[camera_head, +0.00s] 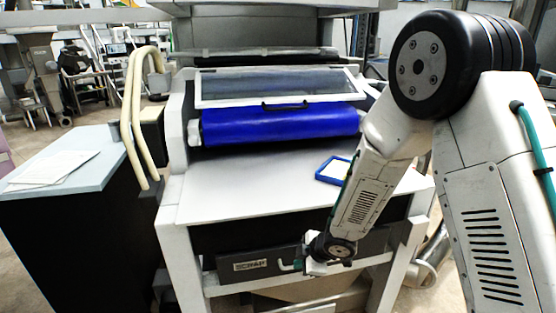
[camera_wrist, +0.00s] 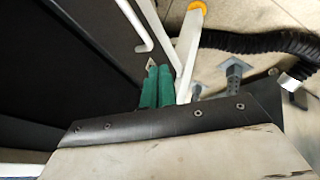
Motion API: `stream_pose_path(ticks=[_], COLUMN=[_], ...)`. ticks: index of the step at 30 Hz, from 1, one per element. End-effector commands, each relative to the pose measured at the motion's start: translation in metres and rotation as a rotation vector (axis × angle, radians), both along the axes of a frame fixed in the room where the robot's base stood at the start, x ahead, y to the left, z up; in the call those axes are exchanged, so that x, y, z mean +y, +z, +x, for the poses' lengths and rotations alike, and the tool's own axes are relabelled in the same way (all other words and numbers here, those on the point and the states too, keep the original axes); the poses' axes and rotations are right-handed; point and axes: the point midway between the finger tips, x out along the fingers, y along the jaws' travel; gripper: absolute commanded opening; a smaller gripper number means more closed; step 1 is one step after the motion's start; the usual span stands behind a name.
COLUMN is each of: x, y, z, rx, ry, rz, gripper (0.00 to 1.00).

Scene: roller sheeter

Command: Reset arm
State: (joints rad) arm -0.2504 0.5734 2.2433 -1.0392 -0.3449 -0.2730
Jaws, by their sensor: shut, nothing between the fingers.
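My gripper (camera_wrist: 158,72) shows in the wrist view as two green fingers side by side, shut with nothing between them. In the head view my arm bends down on the right, and its wrist end hangs low in front of the machine's front panel. The fingers are too small and partly hidden there to make out clearly. The roller sheeter (camera_head: 250,185) stands in front of me with a pale flat table, a blue roller (camera_head: 280,125) and a clear framed guard (camera_head: 275,86) with a black handle above it.
A blue-rimmed tray (camera_head: 333,170) lies on the sheeter's table, behind my forearm. A side desk (camera_head: 95,150) with papers stands at the left. In the wrist view, a white leg (camera_wrist: 188,50) and a black hose (camera_wrist: 255,42) are close beyond the fingers.

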Motion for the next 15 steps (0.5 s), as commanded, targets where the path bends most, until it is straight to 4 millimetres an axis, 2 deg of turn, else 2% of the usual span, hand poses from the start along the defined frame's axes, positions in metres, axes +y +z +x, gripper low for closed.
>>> stream_pose_path(ticks=[3, 5, 8, 11, 15], x=[-0.030, -0.048, -0.082, -0.114, -0.152], y=[-0.014, -0.010, 0.010, 0.040, 0.089], z=[-0.010, -0.016, -0.027, -0.044, -0.078], rx=[0.076, 0.108, 0.156, 0.204, 0.277], ry=[-0.135, -0.225, -0.397, -0.576, -0.822], rz=[-0.103, -0.160, -0.243, -0.306, -0.357], gripper=[0.00, 0.00, 0.00, 0.00, 0.00])
